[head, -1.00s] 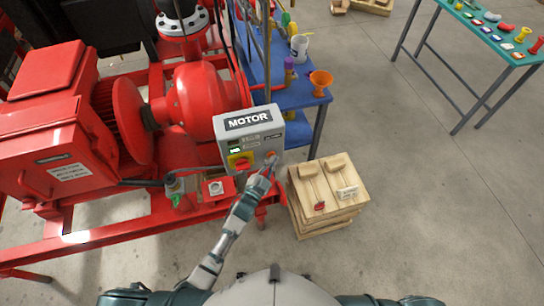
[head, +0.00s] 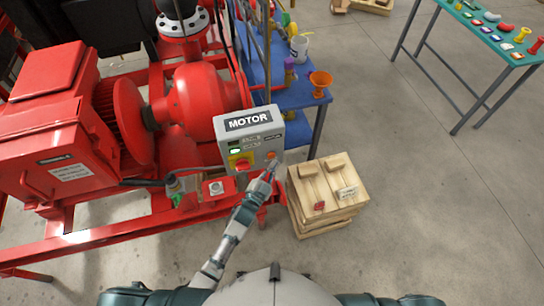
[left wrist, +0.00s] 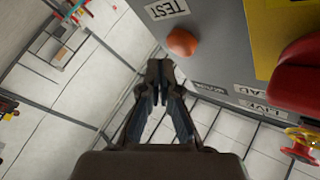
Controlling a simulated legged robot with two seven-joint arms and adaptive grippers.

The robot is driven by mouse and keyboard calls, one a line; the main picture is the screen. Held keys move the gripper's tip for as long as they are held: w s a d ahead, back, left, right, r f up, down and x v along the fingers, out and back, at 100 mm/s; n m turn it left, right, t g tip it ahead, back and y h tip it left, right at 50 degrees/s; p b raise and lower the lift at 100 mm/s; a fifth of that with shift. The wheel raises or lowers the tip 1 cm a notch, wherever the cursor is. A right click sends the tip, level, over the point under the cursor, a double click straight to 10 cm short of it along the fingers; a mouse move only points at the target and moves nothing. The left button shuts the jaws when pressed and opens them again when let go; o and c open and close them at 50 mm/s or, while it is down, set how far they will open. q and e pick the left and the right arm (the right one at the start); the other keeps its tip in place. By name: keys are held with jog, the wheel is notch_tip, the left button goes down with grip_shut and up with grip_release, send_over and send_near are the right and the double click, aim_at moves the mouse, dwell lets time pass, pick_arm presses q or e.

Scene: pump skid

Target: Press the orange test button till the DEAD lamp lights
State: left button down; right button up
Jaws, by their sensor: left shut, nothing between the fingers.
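The grey MOTOR box (head: 249,121) stands in front of the red pump. Its orange test button (head: 271,155) is at the lower right of its face; in the left wrist view the button (left wrist: 181,43) sits beside the TEST label (left wrist: 167,8). My left gripper (head: 272,166) is shut and empty, just below the button in the head view. In the left wrist view its fingertips (left wrist: 159,70) show close to the button with a small gap. A greenish-white light (head: 236,151) glows on the box; its label is too small to read there. My right gripper is out of view.
A red knob (left wrist: 302,77) on a yellow plate is on the same box face, near the button. Red pump frame rails (head: 130,229) lie left of my arm. A wooden crate (head: 309,224) with tagged blocks stands close on the right. Open floor lies beyond.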

pick_arm(q)
jog(key=shift+s+d+p, duration=0.25)
jog(key=shift+s, duration=0.5)
jog(key=shift+s+d+p, duration=0.25)
jog(key=shift+s+d, duration=0.05)
jog(key=shift+s, duration=0.5)
jog(key=shift+s+d+p, duration=0.25)
jog(key=shift+s, duration=0.5)
